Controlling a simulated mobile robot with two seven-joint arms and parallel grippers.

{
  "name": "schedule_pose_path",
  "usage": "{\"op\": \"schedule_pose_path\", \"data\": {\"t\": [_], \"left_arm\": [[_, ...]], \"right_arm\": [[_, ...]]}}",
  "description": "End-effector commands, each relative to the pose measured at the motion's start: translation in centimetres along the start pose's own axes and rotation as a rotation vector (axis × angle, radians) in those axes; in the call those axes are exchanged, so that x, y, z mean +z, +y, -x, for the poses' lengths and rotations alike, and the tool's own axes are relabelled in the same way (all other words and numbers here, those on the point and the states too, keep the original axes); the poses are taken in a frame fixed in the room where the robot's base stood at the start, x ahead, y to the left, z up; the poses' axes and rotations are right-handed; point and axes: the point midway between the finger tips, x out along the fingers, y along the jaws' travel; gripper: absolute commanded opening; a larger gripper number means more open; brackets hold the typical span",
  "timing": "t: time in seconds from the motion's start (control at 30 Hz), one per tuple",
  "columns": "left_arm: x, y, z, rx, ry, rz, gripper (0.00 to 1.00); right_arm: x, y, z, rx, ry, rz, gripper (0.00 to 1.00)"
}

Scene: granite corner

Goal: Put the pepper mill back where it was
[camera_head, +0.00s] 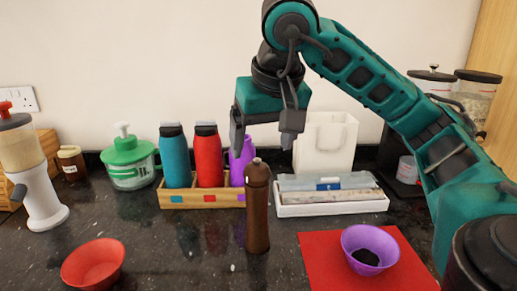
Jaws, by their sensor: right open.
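The pepper mill (258,215) is a tall dark brown cylinder with a rounded top. It stands upright on the dark granite counter, in front of the right end of a wooden holder. My right gripper (263,145) is open and empty, pointing down. In the picture its fingers are just above the mill's top, one on each side; I cannot tell the exact depth between them. My left gripper is not in view.
The wooden holder (172,198) holds blue, red and purple bottles. A red bowl (93,264) is front left. A purple bowl (370,250) sits on a red mat (316,262). A white tray (330,208) stands behind it. Bare counter (180,255) lies left of the mill.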

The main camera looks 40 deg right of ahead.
Motion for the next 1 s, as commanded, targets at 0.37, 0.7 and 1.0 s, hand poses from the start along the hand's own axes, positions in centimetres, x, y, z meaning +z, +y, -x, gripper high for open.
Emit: {"op": "schedule_pose_path", "data": {"t": [0.37, 0.7, 1.0], "left_arm": [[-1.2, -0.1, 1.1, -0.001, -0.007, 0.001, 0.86], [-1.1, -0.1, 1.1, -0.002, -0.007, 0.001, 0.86], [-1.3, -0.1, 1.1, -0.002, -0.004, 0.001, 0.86]], "right_arm": [[0.0, 0.0, 2.5, 0.000, -0.002, 0.000, 0.84], [0.0, 0.0, 2.4, 0.000, -0.002, 0.000, 0.84], [0.0, 0.0, 2.4, 0.000, -0.002, 0.000, 0.84]]}}
